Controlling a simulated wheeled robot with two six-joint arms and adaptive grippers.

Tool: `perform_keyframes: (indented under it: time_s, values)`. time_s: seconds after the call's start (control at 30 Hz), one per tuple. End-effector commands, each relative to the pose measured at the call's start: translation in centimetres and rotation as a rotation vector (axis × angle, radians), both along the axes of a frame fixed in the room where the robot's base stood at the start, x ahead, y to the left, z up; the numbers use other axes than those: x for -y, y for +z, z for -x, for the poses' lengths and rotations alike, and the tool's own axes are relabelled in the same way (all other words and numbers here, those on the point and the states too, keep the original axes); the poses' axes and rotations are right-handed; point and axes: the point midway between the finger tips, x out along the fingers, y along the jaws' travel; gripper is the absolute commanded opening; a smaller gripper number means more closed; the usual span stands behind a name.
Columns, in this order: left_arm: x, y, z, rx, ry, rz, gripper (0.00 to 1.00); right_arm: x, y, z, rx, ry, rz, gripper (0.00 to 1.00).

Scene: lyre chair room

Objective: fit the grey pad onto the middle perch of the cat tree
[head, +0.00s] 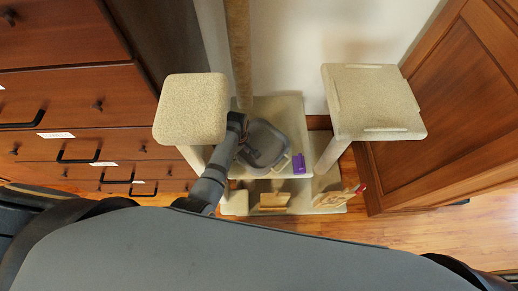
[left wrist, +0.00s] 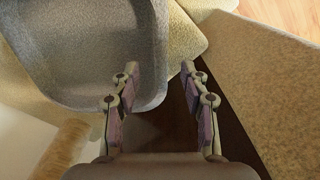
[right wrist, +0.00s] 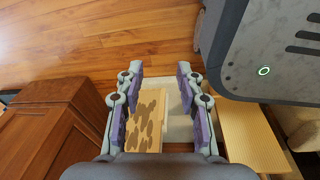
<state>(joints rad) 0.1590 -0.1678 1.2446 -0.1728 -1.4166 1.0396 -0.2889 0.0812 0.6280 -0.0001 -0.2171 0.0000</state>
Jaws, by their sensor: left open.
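The grey pad (head: 265,143), a shallow dish with a raised rim, lies over the cream middle perch (head: 283,106) in the head view. The perch shows behind it and along its right side. I cannot tell whether the pad sits flat. My left gripper (head: 240,139) is at the pad's left side. In the left wrist view the pad (left wrist: 92,45) fills the upper left, and the open left gripper (left wrist: 158,85) has its left finger at the pad's rim. My right gripper (right wrist: 158,80) is open and empty in the right wrist view.
Higher perches stand left (head: 190,105) and right (head: 375,100) of the middle one. A small purple item (head: 299,163) lies beside the pad. A spotted wooden board (right wrist: 146,118) is below my right gripper. Brown drawers (head: 70,95) and a wooden panel (head: 455,100) flank the tree.

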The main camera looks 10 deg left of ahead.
Motion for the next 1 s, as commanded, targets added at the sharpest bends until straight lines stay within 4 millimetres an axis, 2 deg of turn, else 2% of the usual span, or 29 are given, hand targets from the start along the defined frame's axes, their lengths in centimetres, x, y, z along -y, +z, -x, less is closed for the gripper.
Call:
perform_keyframes:
  time_s: [0.17, 0.4, 0.5, 0.7, 1.0]
  values:
    - [-0.1, -1.7, 0.0, 0.000, 0.000, 0.000, 0.45, 0.0, -2.1, 0.7, -0.010, -0.001, 0.000, 0.37]
    - [-0.2, -5.2, 0.1, 0.001, 0.000, 0.001, 0.45, 0.0, -6.7, 1.9, -0.030, -0.001, 0.000, 0.37]
    - [-0.2, -5.4, 0.1, 0.001, 0.000, 0.001, 0.45, 0.0, -7.1, 1.9, -0.029, -0.001, 0.000, 0.37]
    - [-0.3, -5.0, 0.1, 0.000, 0.000, 0.000, 0.45, 0.0, -6.7, 1.6, -0.026, -0.001, 0.000, 0.37]
    - [-0.3, -5.0, 0.1, 0.000, 0.000, 0.000, 0.05, -0.1, -6.7, 1.5, -0.022, -0.001, -0.001, 0.37]
